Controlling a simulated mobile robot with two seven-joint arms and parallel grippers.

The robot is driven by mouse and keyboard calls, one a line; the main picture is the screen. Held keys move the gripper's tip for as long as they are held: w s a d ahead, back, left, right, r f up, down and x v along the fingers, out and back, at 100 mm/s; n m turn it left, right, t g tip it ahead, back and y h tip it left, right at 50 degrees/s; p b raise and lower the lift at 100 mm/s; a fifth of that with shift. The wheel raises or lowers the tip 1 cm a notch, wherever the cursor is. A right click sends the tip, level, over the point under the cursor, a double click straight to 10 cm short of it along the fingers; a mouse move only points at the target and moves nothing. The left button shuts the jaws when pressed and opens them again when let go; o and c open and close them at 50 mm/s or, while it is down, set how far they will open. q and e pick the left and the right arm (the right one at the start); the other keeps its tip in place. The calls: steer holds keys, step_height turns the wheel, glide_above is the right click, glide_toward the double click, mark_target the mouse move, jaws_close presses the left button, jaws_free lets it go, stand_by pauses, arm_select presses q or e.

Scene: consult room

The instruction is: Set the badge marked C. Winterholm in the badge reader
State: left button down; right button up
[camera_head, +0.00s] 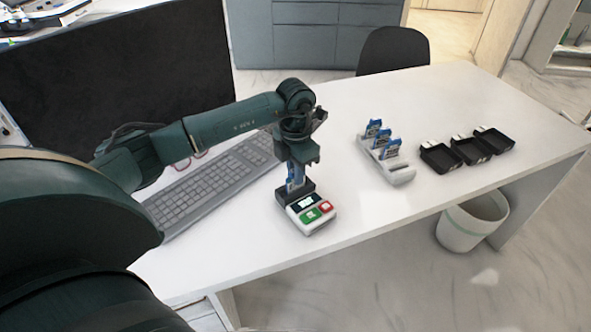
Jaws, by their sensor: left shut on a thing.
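My left gripper (297,160) is shut on a blue and white badge (294,183) and points straight down. The badge is upright, with its lower end at the dark slot part at the back of the badge reader (312,213). I cannot tell how deep it sits in the slot. The name on the badge is too small to read. The reader is white with a small screen, a green key and a red key. My right gripper is not in view.
A white rack (400,174) holds several upright blue badges. Black trays (440,158) with white labels stand to its right. A keyboard (212,184) and dark monitor (120,80) are at left. A bin (470,225) stands beyond the table's front edge. The table (350,225) around the reader's right is clear.

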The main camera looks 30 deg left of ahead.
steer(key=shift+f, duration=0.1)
arm_select(q)
steer(key=c, duration=1.3)
jaws_free()
steer(key=shift+o, duration=0.5)
steer(key=shift+o, duration=0.6)
steer(key=shift+r, duration=0.15)
steer(key=shift+r+p, duration=1.4)
steer(key=shift+r, duration=0.4)
steer(key=shift+r+p, duration=1.1)
steer(key=shift+r, duration=0.55)
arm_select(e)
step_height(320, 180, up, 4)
